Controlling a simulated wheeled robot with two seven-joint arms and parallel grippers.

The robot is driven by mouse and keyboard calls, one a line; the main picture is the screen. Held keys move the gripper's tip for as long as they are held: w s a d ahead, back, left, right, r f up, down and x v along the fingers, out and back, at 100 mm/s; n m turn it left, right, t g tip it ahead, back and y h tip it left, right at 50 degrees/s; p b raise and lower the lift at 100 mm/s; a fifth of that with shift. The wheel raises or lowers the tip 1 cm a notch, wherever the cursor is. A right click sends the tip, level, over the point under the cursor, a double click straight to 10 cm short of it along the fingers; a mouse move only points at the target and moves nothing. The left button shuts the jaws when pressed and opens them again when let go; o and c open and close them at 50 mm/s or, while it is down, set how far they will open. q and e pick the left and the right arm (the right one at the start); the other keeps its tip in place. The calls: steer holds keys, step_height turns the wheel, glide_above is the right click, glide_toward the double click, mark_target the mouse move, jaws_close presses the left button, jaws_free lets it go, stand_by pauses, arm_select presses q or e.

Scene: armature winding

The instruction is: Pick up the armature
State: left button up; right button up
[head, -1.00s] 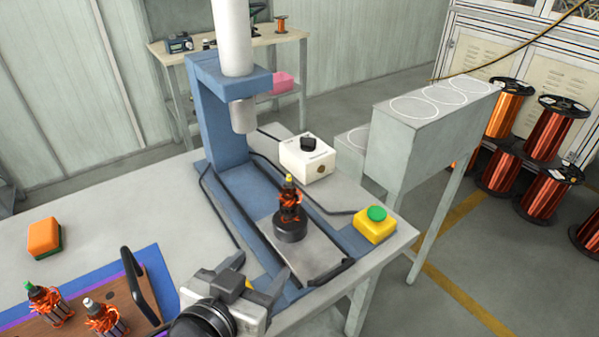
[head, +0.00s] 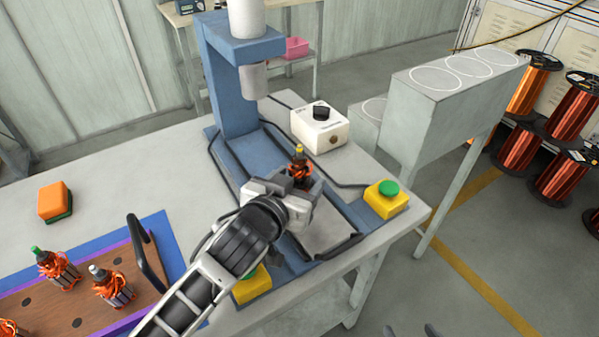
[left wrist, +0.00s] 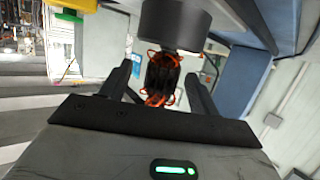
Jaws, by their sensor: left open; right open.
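The armature (head: 300,165), with orange-red copper windings and a yellow top, stands upright on the press's round dark seat. My left gripper (head: 297,186) reaches in from the near side at the armature, with its fingers mostly hidden in the head view. In the left wrist view, its two open fingers (left wrist: 160,82) stand on either side of the armature (left wrist: 162,75), which looks upside down below the dark round seat (left wrist: 174,24). A gap shows between each finger and the windings. My right gripper (head: 412,331) is open and empty, with only its fingertips showing at the bottom edge.
The blue press column (head: 228,95) rises behind the armature. A white switch box (head: 320,128) and a yellow box with green button (head: 386,198) flank it. Another yellow button box (head: 252,287) sits under my left arm. A wooden tray (head: 118,262) holds several armatures at left.

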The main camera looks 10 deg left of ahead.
mark_target(303, 173)
arm_select(q)
steer(key=x, duration=0.3)
steer(key=shift+w+f, duration=0.1)
steer(key=shift+w, duration=0.2)
steer(key=c, duration=1.2)
